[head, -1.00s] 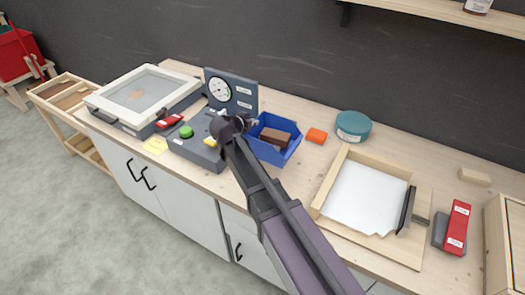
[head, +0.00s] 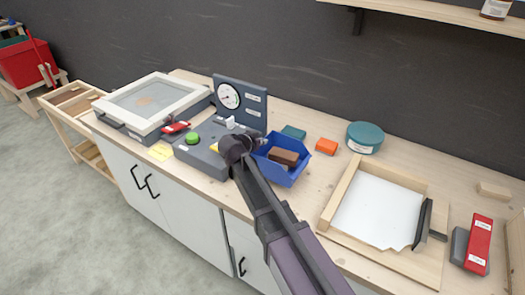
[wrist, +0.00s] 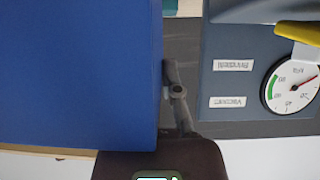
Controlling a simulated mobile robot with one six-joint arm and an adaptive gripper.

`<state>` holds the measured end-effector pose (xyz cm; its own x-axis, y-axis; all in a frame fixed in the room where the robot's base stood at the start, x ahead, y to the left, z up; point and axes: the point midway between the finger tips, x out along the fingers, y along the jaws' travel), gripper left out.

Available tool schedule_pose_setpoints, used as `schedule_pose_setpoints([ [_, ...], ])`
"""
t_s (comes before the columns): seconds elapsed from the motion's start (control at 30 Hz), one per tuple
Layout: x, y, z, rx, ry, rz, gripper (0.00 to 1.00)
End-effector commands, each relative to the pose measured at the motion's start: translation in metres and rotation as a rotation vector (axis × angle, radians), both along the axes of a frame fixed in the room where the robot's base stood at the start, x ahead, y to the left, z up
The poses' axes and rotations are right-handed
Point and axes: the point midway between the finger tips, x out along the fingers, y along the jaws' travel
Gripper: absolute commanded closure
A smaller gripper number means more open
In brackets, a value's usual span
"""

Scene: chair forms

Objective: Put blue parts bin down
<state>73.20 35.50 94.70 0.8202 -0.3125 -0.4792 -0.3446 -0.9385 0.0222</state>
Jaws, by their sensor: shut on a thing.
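The blue parts bin (head: 283,177) is at the middle of the workbench in the head view, with a brown block (head: 283,157) inside it. It looks roughly upright. My gripper (head: 257,142) is shut on the bin's left side, and my arm hides part of that side. Whether the bin's underside touches the bench cannot be told. In the wrist view the bin (wrist: 75,75) fills the left as a plain blue wall, with a dark gripper finger (wrist: 176,97) beside it.
A round teal tin (head: 364,137) and a wooden tray (head: 335,205) are to the right. Bare bench shows between bin and tray.

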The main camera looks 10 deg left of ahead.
Motion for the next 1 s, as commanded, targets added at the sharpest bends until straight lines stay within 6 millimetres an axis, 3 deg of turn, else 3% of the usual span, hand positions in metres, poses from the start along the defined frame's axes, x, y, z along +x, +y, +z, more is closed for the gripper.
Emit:
schedule_pose_setpoints([
  [0.23, 0.000, 0.000, -0.005, -0.002, 0.000, 0.001, 1.00],
  [0.67, 0.000, 0.000, -0.035, -0.002, 0.000, 0.001, 1.00],
  [1.0, 0.000, 0.000, -0.037, -0.002, 0.000, 0.001, 1.00],
])
